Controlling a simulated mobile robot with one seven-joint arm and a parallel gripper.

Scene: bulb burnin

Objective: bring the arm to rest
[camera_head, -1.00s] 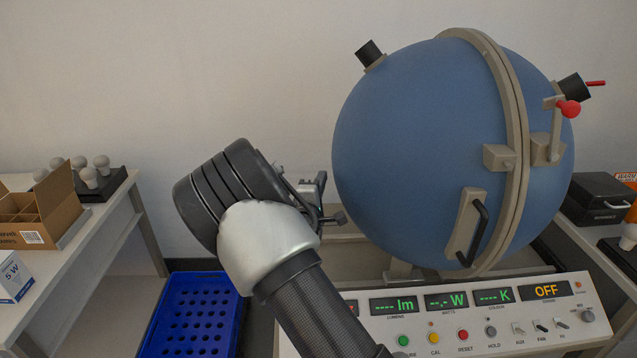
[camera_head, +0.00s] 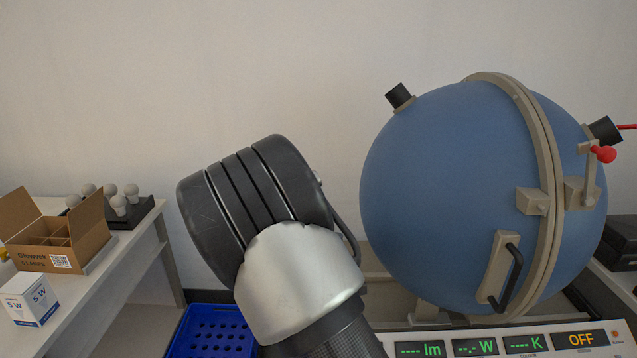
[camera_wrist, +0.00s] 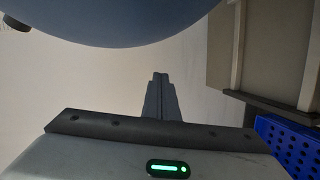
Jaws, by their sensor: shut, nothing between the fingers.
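My gripper (camera_wrist: 160,78) shows in the wrist view with its two fingers together and nothing between them. In the head view my arm's wrist hides the gripper. The arm stands in the middle of the head view, bent, left of the big blue sphere (camera_head: 470,190). The sphere also fills the top left of the wrist view (camera_wrist: 130,20), beyond the fingertips. No contact between arm and sphere can be made out.
The control panel (camera_head: 400,348) is below the sphere, its display reading OFF. A blue perforated crate (camera_head: 212,338) is low, left of the arm. The left table holds an open carton (camera_head: 60,240), a 5 W box (camera_head: 30,300) and a black tray (camera_head: 145,212) of bulbs.

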